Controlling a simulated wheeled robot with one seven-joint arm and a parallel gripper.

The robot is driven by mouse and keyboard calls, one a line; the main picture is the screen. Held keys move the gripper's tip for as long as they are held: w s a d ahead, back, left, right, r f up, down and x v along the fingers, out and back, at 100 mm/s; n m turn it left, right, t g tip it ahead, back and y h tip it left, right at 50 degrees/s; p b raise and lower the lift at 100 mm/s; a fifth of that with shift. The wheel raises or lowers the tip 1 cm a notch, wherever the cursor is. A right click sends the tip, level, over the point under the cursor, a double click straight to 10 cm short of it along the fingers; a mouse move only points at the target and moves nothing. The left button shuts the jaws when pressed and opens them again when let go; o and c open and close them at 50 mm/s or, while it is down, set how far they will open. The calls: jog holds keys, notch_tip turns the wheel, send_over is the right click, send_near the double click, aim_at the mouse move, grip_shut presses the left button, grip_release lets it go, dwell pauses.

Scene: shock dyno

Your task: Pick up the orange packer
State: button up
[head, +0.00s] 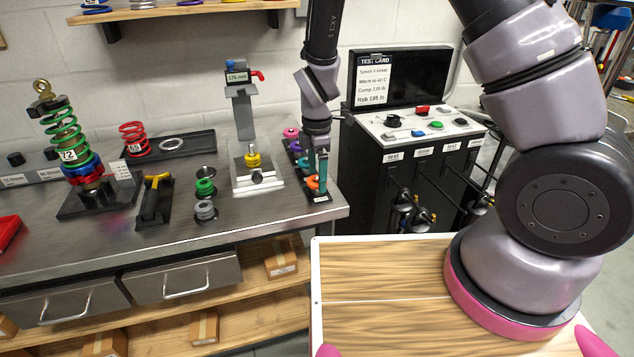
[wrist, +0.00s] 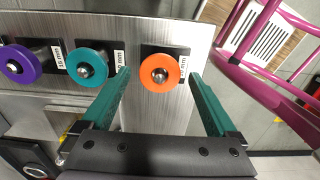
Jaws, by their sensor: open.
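The orange packer (wrist: 158,72) is a round orange disc on a metal post, seen from above in the wrist view. It stands on a dark square base beside a small white label. In the head view the orange packer (head: 313,182) sits at the near right end of the bench, partly hidden by my gripper. My gripper (head: 318,180) is pointed down there. In the wrist view my gripper's teal fingers (wrist: 160,82) are spread wide, one on each side of the orange packer, apart from it, with nothing held.
A teal packer (wrist: 88,65) and a purple packer (wrist: 20,65) stand in line left of the orange one. The bench edge (head: 335,212) is close by. A black control cabinet (head: 415,165) stands to the right. A stand with a yellow piece (head: 253,160) is left.

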jog(key=shift+f, duration=0.1)
jog(key=shift+c, duration=0.3)
jog(key=c, duration=1.3)
notch_tip(320, 180, up, 10)
jog(key=shift+r, duration=0.1)
jog(key=shift+c, duration=0.2)
